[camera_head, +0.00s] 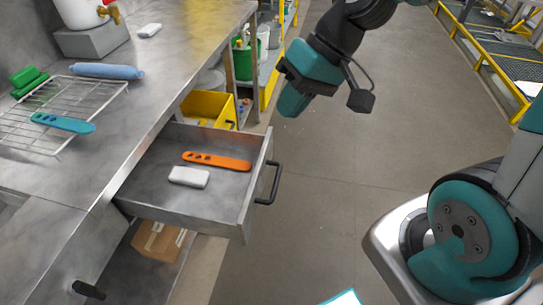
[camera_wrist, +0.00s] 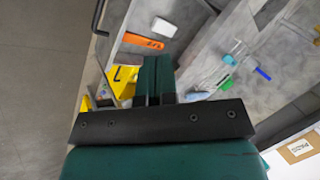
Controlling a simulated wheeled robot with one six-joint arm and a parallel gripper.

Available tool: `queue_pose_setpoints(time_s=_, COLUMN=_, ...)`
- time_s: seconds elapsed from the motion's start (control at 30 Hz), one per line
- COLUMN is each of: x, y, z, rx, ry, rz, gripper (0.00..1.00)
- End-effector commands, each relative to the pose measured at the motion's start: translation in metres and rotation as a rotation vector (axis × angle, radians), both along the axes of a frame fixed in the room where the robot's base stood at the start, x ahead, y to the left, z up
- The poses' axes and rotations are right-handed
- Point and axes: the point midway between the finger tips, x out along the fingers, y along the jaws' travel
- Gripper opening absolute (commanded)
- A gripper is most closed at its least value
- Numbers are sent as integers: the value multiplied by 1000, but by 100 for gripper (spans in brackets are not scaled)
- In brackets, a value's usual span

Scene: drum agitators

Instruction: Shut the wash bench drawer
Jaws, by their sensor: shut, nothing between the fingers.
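The wash bench drawer (camera_head: 215,207) is pulled well out of the bench, with a dark bar handle (camera_head: 272,185) on its front. An orange tool with holes (camera_head: 217,161) and a white block (camera_head: 189,177) lie inside it. In the wrist view the handle (camera_wrist: 98,15) shows at the upper left, with the orange tool (camera_wrist: 143,41) and white block (camera_wrist: 164,27) beside it. My gripper (camera_head: 288,104) is shut and empty. It hangs in the air beyond the drawer, apart from the handle. Its teal fingers (camera_wrist: 153,80) show in the wrist view.
The steel bench top (camera_head: 150,75) holds a wire rack (camera_head: 55,125), a blue bottle (camera_head: 106,71) and a teal tool (camera_head: 62,123). A yellow bin (camera_head: 209,108) and green bucket (camera_head: 243,60) stand beyond the drawer. A cardboard box (camera_head: 158,240) sits below.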

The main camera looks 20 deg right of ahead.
Motion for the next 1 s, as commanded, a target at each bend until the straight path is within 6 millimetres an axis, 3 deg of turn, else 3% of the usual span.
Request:
queue_pose_setpoints(time_s=0.03, x=23, y=-23, z=-53, rx=50, ry=33, rz=-119, gripper=0)
queue_pose_setpoints(time_s=0.1, x=49, y=-53, z=-91, rx=120, ry=54, rz=-266, gripper=0)
queue_pose_setpoints(time_s=0.2, x=74, y=-95, z=-138, rx=213, ry=71, rz=-454, gripper=0)
queue_pose_setpoints(time_s=0.3, x=87, y=-129, z=-172, rx=282, ry=80, rz=-595, gripper=0)
queue_pose_setpoints(time_s=0.4, x=93, y=-150, z=-190, rx=326, ry=80, rz=-679, gripper=0)
queue_pose_setpoints(time_s=0.57, x=99, y=-153, z=-201, rx=347, ry=81, rz=-715, gripper=0)
queue_pose_setpoints(time_s=1.0, x=136, y=-100, z=-259, rx=344, ry=84, rz=-709, gripper=0)
